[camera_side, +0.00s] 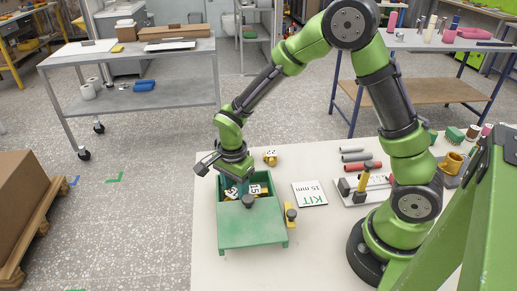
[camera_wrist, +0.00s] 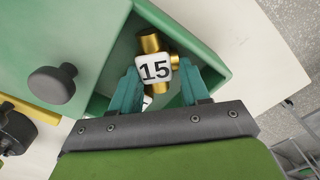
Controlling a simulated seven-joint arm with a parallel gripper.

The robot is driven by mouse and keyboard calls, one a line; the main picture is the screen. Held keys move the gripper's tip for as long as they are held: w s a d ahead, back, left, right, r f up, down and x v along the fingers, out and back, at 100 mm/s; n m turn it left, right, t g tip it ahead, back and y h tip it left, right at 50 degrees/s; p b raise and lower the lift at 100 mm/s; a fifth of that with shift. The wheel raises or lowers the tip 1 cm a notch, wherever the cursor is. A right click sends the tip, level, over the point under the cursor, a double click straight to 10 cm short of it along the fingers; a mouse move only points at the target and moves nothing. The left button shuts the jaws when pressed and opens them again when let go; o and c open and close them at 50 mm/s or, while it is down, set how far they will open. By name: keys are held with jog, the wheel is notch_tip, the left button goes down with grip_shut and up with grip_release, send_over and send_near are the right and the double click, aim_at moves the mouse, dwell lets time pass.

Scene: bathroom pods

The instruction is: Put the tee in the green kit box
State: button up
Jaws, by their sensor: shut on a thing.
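The tee (camera_wrist: 150,42) is a brass fitting with a white tag reading 15. My gripper (camera_wrist: 162,88) has its teal fingers on either side of it and is shut on it. The green kit box (camera_side: 253,236) stands on the pale table in the side view, its far part open and its near part covered by a green lid with a dark knob (camera_side: 247,201). In the wrist view the tee is over the open corner of the box (camera_wrist: 215,68), between its walls; whether it touches the floor cannot be told. White-tagged pieces (camera_side: 255,189) show in the opening.
Another tagged brass piece (camera_side: 271,157) lies behind the box. A yellow-and-dark part (camera_side: 290,214) stands close at its right. Further right are a kit card (camera_side: 310,194), grey and red pipes (camera_side: 362,167) and a white tray. The table's left edge is near the box.

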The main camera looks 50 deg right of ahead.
aim_at(235, 189)
jog(key=shift+f, duration=0.15)
jog(key=o, duration=0.8)
notch_tip(235, 189, up, 12)
jog(key=s+d+r+n+t, duration=0.1)
jog(key=s+r+n+t, duration=0.1)
jog(key=s+r+n, duration=0.1)
jog(key=s+d+r+n+t+y, duration=0.1)
jog(key=s+r+n+t, duration=0.1)
jog(key=s+r+n, duration=0.2)
jog(key=s+d+r+n+t+y, duration=0.1)
jog(key=s+r+n+t, duration=0.2)
jog(key=s+n, duration=0.4)
jog(key=shift+s+d+r, duration=0.15)
jog(key=shift+s+r, duration=0.1)
jog(key=shift+r, duration=0.05)
